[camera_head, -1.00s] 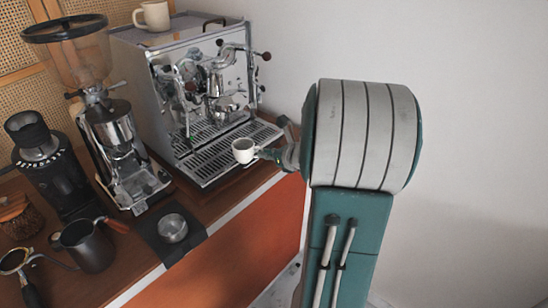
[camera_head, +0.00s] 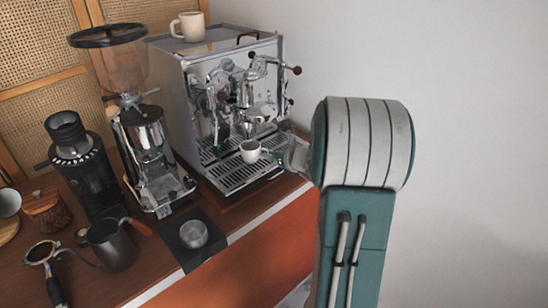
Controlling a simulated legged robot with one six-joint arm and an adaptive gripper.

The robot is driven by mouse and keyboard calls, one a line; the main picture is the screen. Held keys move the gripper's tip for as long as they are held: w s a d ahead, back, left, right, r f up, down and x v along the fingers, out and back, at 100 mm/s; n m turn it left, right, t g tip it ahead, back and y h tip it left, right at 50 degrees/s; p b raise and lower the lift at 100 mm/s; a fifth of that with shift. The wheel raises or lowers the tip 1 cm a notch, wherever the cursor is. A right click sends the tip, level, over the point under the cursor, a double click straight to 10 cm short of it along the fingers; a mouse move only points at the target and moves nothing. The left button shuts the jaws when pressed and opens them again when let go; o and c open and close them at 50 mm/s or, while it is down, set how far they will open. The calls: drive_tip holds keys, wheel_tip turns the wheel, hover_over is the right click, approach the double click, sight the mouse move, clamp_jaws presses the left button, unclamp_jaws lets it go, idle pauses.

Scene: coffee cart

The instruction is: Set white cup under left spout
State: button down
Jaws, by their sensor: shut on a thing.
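The small white cup (camera_head: 250,151) is upright, above the front part of the espresso machine's drip tray (camera_head: 237,176). My gripper (camera_head: 270,154) reaches in from the right and is shut on the cup's right side. Its fingers are small and partly hidden by my arm. The espresso machine (camera_head: 183,90) is a silver box with its chrome group head and spouts (camera_head: 246,118) behind and above the cup. I cannot tell the left spout from the right one at this size. I cannot tell whether the cup touches the tray.
A larger cream mug (camera_head: 190,26) stands on the machine's top. A grinder (camera_head: 150,155), a black grinder (camera_head: 80,170), a dark pitcher (camera_head: 110,245) and a metal cup on a black mat (camera_head: 211,252) crowd the left counter. The wall at right is bare.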

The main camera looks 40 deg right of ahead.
drive_tip(key=shift+s+f, duration=0.15)
drive_tip(key=shift+f, duration=0.1)
idle(0.4)
drive_tip(key=c, duration=0.7)
unclamp_jaws()
drive_tip(key=shift+s, duration=0.1)
drive_tip(key=v, duration=1.1)
drive_tip(key=shift+s+a+r, duration=0.1)
drive_tip(key=shift+s+r, duration=0.1)
drive_tip(key=shift+s, duration=0.15)
